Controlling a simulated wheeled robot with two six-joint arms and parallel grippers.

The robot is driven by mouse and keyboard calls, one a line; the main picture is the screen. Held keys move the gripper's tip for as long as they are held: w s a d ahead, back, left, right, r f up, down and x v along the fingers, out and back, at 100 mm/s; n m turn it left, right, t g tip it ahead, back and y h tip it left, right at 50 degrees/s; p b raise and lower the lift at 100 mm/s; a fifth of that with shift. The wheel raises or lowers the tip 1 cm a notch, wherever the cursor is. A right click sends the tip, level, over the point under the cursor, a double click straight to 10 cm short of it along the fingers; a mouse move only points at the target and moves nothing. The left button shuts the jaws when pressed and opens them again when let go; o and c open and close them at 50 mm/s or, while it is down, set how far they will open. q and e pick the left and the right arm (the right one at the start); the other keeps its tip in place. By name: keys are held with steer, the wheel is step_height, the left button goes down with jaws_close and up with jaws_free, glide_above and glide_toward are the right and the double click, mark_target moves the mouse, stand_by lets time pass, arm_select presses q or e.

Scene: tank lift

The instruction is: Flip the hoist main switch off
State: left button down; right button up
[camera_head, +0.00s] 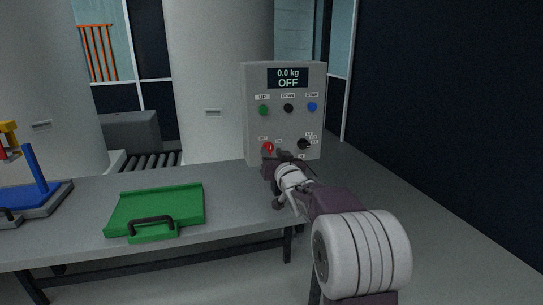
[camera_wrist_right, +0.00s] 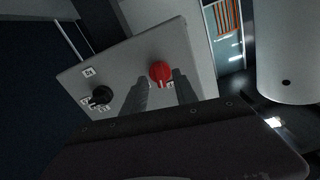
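A grey control box (camera_head: 285,118) stands at the back right of the table, its display (camera_head: 288,77) reading "0.0 kg" and "OFF". A red rotary knob (camera_head: 267,147) sits low on the left of its face, and a black knob (camera_head: 304,144) low on the right. My right gripper (camera_head: 272,160) is at the box's lower front. In the right wrist view, its two fingers are apart, with the red knob (camera_wrist_right: 160,72) showing between the tips; whether they touch it I cannot tell. The black knob (camera_wrist_right: 101,96) is left of the fingers. My left gripper is not in view.
Green, black and blue buttons (camera_head: 288,108) line the box's upper face. A green tray (camera_head: 185,203) with a black handle lies on the grey table (camera_head: 80,207). A blue fixture (camera_head: 40,190) stands at the left. Large pale tanks (camera_head: 215,60) and a roller conveyor (camera_head: 150,160) are behind.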

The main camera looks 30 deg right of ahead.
steer(key=shift+w+d, duration=0.15)
steer(key=shift+w, duration=0.4)
jaws_close()
steer(key=shift+f+n+b, duration=0.1)
steer(key=shift+n+b, duration=0.25)
steer(key=shift+n, duration=0.65)
jaws_free()
